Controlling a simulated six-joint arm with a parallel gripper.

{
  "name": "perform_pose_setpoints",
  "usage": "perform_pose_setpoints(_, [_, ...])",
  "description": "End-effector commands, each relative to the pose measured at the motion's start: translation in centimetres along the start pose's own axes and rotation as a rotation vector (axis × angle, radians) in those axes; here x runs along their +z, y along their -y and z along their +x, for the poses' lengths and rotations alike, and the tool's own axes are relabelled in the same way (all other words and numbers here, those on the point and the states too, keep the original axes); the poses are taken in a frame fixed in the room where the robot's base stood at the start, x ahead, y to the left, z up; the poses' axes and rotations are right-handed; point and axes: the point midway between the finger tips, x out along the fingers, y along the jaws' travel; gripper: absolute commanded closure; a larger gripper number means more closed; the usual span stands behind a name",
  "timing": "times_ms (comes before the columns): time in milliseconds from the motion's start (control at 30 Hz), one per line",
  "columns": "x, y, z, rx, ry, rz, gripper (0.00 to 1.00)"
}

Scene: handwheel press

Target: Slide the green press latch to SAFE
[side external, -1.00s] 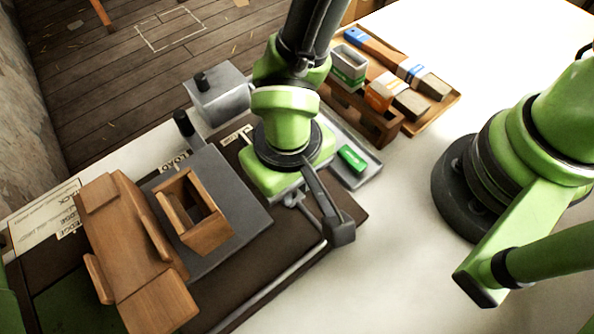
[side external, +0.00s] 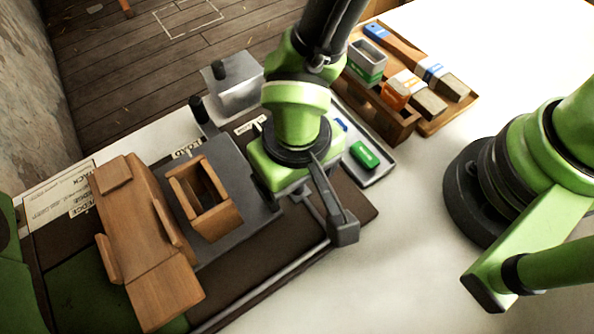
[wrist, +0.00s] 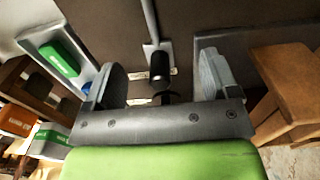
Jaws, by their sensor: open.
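My gripper (wrist: 163,75) is open in the wrist view, one finger on each side of a black cylindrical knob (wrist: 160,64) on a grey bar. The knob appears between the fingers, with a gap on both sides; I cannot tell its depth from them. In the side view my gripper's green housing (side external: 283,172) hides the knob and the fingertips. No part clearly recognisable as a green latch shows. A green block with white marking (wrist: 59,58) lies in a grey tray, left of the fingers; it also shows in the side view (side external: 365,155). Small pale labels by the knob are unreadable.
A wooden open box (side external: 222,222) stands on a grey plate left of my gripper. A larger wooden block (side external: 150,240) is further left. A grey box with a black knob (side external: 235,85) stands behind. A wooden tray with brushes (side external: 450,108) is at right.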

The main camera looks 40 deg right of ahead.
Motion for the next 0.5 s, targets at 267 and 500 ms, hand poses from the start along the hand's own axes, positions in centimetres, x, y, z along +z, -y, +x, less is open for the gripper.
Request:
perform_pose_setpoints(267, [-0.1,0.1,-1.8,-0.004,-0.003,0.001,0.19])
perform_pose_setpoints(500, [0.0,0.1,-5.4,-0.004,-0.003,0.001,0.19])
